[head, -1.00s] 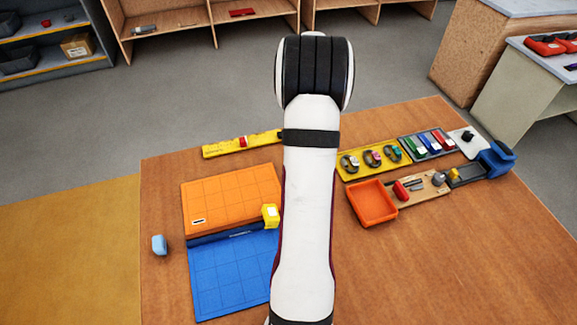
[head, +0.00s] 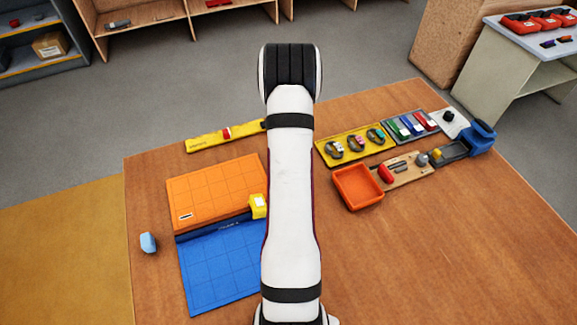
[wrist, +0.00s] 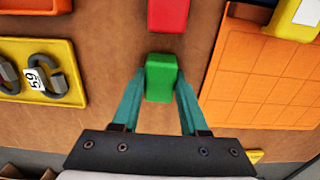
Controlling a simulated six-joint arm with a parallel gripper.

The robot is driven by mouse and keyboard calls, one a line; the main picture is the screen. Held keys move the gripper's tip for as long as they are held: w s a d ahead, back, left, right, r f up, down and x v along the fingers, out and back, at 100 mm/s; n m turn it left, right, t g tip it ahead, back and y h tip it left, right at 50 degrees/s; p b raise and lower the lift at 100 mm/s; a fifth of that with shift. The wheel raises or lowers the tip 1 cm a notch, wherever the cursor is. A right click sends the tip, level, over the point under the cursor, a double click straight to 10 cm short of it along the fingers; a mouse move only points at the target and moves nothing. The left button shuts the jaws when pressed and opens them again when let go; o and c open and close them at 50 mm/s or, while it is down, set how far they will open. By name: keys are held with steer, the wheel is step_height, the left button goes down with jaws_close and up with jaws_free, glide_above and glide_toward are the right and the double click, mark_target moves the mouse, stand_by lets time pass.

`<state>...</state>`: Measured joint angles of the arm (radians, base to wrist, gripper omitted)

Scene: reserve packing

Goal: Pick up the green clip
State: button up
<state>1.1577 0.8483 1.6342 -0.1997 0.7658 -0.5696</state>
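The green clip (wrist: 161,80) is a small green block in the wrist view, upper middle, above the brown table top. My gripper (wrist: 160,88) is open, with one teal finger on each side of the clip. The finger tips appear close to its sides; I cannot tell whether they touch it. In the head view my arm hides the gripper and this clip.
A red block (wrist: 167,14) lies just beyond the clip. A yellow tray (wrist: 75,92) with dark shackles is on the left, an orange mat (wrist: 262,85) on the right. In the head view an orange bin (head: 358,187) stands right of my arm; the right front table is clear.

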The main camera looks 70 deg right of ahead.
steer(key=c, duration=0.5)
steer(key=shift+c, duration=0.2)
steer(key=shift+r, duration=0.3)
steer(key=r, duration=0.4)
steer(key=shift+s, duration=0.25)
steer(key=s+a+r, duration=0.1)
steer(key=s+r, duration=0.5)
steer(key=s, duration=0.5)
steer(key=shift+a+r, duration=0.2)
steer(key=shift+a, duration=0.05)
